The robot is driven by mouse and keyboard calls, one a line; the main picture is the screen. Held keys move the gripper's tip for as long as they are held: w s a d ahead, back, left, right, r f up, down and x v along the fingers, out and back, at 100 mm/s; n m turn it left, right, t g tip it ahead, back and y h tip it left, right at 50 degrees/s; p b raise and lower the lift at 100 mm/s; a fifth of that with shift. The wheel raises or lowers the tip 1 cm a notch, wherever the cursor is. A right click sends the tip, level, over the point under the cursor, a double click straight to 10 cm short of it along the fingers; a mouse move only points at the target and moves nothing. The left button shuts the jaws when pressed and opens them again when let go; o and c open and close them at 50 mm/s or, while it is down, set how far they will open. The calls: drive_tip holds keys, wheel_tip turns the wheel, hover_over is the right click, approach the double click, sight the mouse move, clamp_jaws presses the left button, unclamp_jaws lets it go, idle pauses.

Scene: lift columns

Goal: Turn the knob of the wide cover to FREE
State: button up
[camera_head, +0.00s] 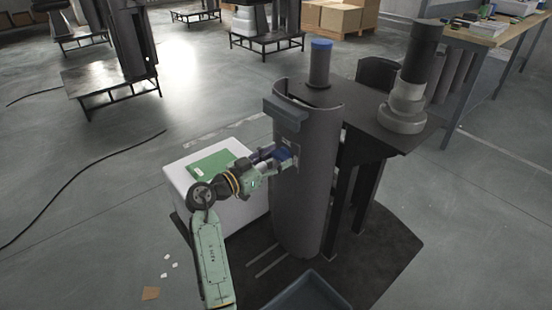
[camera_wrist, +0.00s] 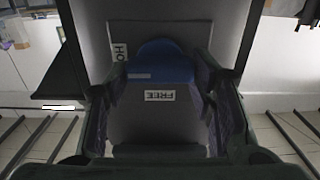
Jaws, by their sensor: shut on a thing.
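The wide cover (camera_head: 307,190) is a tall, dark grey curved shell standing upright, with a bar-like handle near its top. Its blue knob (camera_head: 284,155) is on the front face. My gripper (camera_head: 276,158) reaches it from the left and is shut on it. In the wrist view the knob (camera_wrist: 162,62) sits between my two fingers, with a pale mark on its lower left. A FREE label (camera_wrist: 160,96) shows upside down below the knob. Another label (camera_wrist: 119,52), reading "HO", is partly hidden at the upper left.
A white box (camera_head: 245,207) with a green sheet (camera_head: 212,165) stands left of the cover. A blue-capped cylinder (camera_head: 320,62) rises behind it. A dark table (camera_head: 375,130) with a grey stepped column (camera_head: 408,90) is to the right. A blue-grey bin (camera_head: 308,292) is in front.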

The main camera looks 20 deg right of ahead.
drive_tip(key=shift+n, duration=0.4)
drive_tip(key=shift+c, duration=0.3)
drive_tip(key=n, duration=0.3)
drive_tip(key=shift+w+n, duration=0.1)
drive_tip(key=shift+n, duration=0.3)
drive_tip(key=n+p, duration=0.2)
drive_tip(key=n, duration=0.2)
drive_tip(key=shift+n, duration=0.3)
drive_tip(key=n+p, duration=0.3)
drive_tip(key=n, duration=0.2)
drive_tip(key=shift+w+a, duration=0.1)
drive_tip(key=shift+f+n+p, duration=0.2)
drive_tip(key=shift+n+p, duration=1.05)
drive_tip(key=shift+n, duration=0.55)
drive_tip(key=shift+f, duration=0.1)
drive_tip(key=o, duration=1.2)
drive_tip(key=shift+c, duration=0.2)
drive_tip(key=shift+a, duration=0.1)
